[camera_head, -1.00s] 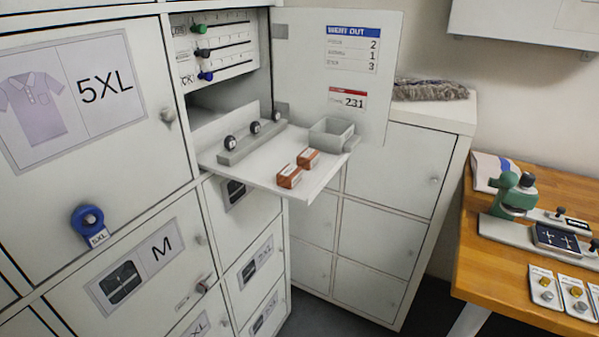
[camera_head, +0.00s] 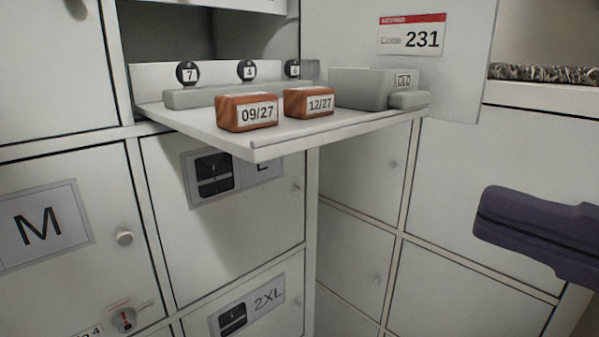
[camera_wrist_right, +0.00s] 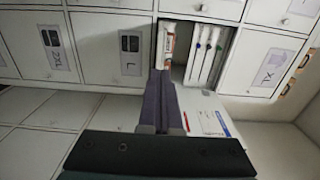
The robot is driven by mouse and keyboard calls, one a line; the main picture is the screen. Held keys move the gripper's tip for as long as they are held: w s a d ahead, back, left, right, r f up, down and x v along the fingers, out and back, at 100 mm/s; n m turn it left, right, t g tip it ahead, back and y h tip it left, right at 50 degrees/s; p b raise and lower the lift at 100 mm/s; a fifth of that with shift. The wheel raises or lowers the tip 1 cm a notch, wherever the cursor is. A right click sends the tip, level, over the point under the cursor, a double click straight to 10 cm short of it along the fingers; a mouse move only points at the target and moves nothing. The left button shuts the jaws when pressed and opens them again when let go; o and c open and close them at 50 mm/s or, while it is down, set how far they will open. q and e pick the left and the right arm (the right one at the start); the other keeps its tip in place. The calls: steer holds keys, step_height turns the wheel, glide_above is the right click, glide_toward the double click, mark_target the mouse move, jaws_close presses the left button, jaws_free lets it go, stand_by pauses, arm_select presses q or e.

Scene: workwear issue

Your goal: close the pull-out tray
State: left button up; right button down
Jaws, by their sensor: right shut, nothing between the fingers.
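The pull-out tray (camera_head: 340,132) sticks out of an open locker compartment (camera_head: 240,35), just below its opening. On it are two orange-brown boxes, one marked 09/27 (camera_head: 246,112) and one marked 12/27 (camera_head: 308,102). A grey block with round numbered knobs (camera_head: 200,97) and a grey bin (camera_head: 362,88) are also on it. My right gripper (camera_head: 484,213) is shut and empty, to the right of the tray, lower in the picture and apart from it. Its closed fingers also show in the right wrist view (camera_wrist_right: 158,80). My left gripper is not in view.
The open locker door (camera_head: 450,90) stands at the right of the tray, with a 231 label. Closed lockers lie below the tray. A cabinet (camera_head: 545,95) with a dark woven item (camera_head: 550,73) on top stands behind at the right.

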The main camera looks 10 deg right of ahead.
mark_target(291, 149)
steer(key=p+x, duration=0.1)
steer(key=x, duration=1.1)
steer(key=shift+w+a+r+p, duration=0.1)
steer(key=shift+w+a+p, duration=0.1)
steer(key=shift+p, duration=0.2)
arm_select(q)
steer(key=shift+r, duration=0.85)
arm_select(e)
steer(key=shift+w+a, duration=0.25)
